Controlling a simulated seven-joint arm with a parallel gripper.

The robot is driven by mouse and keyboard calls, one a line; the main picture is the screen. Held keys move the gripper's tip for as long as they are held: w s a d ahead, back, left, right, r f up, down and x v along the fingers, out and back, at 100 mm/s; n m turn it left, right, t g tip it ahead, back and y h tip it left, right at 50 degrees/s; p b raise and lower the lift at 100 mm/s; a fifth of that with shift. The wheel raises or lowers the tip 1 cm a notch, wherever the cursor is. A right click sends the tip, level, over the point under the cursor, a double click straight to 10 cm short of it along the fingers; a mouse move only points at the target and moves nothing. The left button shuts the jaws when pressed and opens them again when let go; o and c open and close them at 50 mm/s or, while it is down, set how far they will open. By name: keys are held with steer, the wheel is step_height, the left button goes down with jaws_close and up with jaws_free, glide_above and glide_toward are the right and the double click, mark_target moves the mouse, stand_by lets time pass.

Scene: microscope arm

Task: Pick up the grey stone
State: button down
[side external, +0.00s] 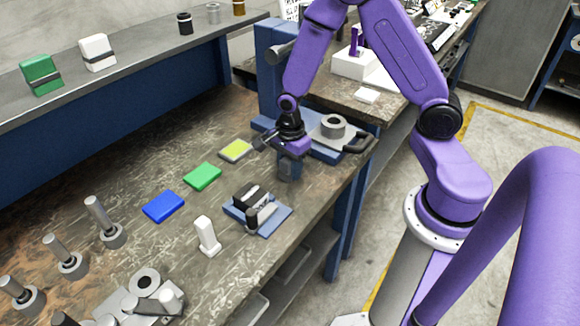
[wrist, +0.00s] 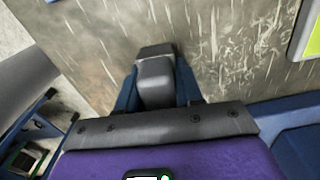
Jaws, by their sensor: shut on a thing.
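The grey stone (wrist: 155,82) shows in the wrist view as a smooth grey, blocky shape with a darker top edge. It sits between the blue fingers of my gripper (wrist: 157,72), which are shut on it. In the side view my gripper (side external: 289,176) points down over the workbench, just in front of the blue stand and right of the yellow-green pad. The stone is hard to make out there because the fingers cover it. I cannot tell whether it touches the bench top.
The blue stand (side external: 275,60) rises behind my gripper. Several metal posts stand at left.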

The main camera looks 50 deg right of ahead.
steer(key=shift+r, duration=0.45)
steer(key=r, duration=0.3)
steer(key=shift+s, duration=0.25)
steer(key=s+r, duration=0.9)
steer(key=s, duration=0.4)
steer(key=shift+s, duration=0.2)
